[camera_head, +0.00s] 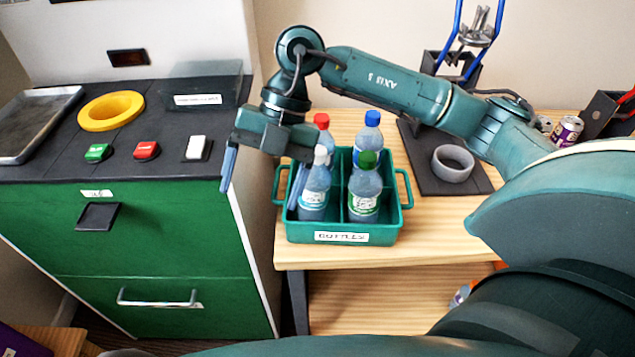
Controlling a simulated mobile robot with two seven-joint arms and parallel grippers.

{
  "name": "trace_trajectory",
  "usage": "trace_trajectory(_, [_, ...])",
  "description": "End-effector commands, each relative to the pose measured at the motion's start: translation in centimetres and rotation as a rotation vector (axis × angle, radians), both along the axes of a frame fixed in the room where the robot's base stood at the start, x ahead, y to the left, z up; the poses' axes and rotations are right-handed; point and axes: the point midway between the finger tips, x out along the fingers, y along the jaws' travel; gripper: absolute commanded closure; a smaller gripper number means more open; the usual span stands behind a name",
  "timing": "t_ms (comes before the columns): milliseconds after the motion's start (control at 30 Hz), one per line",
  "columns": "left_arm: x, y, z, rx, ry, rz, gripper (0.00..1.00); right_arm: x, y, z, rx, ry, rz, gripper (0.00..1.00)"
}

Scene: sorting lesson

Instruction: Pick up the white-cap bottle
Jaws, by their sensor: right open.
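The white-cap bottle (315,190) stands upright in the front left compartment of a green crate (300,233) on the wooden table. Part of its upper left side is hidden by my right gripper. My right gripper (259,198) is open and empty, pointing down. A red-cap bottle (322,123) stands behind, a green-cap bottle (364,188) at front right, a blue-cap bottle (372,120) at back right. My left gripper is not in view.
The green cabinet (130,240) at left carries a metal tray (22,155), a yellow ring (110,108) and several coloured buttons. A can (567,130) stands at far right.

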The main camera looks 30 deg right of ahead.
Motion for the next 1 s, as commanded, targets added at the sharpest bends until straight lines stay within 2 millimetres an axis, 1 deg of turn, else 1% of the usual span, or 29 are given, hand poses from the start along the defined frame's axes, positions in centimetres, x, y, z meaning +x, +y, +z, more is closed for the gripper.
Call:
trace_trajectory(33, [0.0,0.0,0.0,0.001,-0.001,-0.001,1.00,1.2,-3.0,1.0,-0.139,-0.032,-0.067,0.18])
trace_trajectory(100, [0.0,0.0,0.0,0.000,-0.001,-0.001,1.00,2.3,-6.5,2.1,-0.294,-0.056,-0.162,0.18])
trace_trajectory(200, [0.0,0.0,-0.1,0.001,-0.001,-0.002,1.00,3.0,-10.0,3.7,-0.444,-0.080,-0.274,0.18])
trace_trajectory(300, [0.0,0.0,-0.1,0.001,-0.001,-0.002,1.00,3.2,-11.9,4.4,-0.519,-0.090,-0.337,0.18])
trace_trajectory(367, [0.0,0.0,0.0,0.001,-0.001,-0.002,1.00,3.3,-12.4,4.2,-0.538,-0.090,-0.356,0.18])
trace_trajectory(433, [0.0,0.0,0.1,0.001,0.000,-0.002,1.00,3.2,-12.5,3.2,-0.546,-0.088,-0.361,0.18])
trace_trajectory(600, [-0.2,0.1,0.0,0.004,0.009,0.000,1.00,3.2,-12.4,-0.1,-0.543,-0.088,-0.357,0.18])
trace_trajectory(700, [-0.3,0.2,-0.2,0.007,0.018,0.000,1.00,3.2,-12.3,-1.7,-0.542,-0.089,-0.356,0.18])
trace_trajectory(800, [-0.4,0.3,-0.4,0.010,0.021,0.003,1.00,3.2,-12.3,-2.7,-0.540,-0.090,-0.356,0.18])
trace_trajectory(867, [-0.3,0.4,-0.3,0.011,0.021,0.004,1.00,3.2,-12.3,-3.0,-0.539,-0.092,-0.356,0.18])
trace_trajectory(1000, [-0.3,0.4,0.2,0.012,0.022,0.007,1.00,3.1,-12.0,-4.1,-0.538,-0.090,-0.354,0.18])
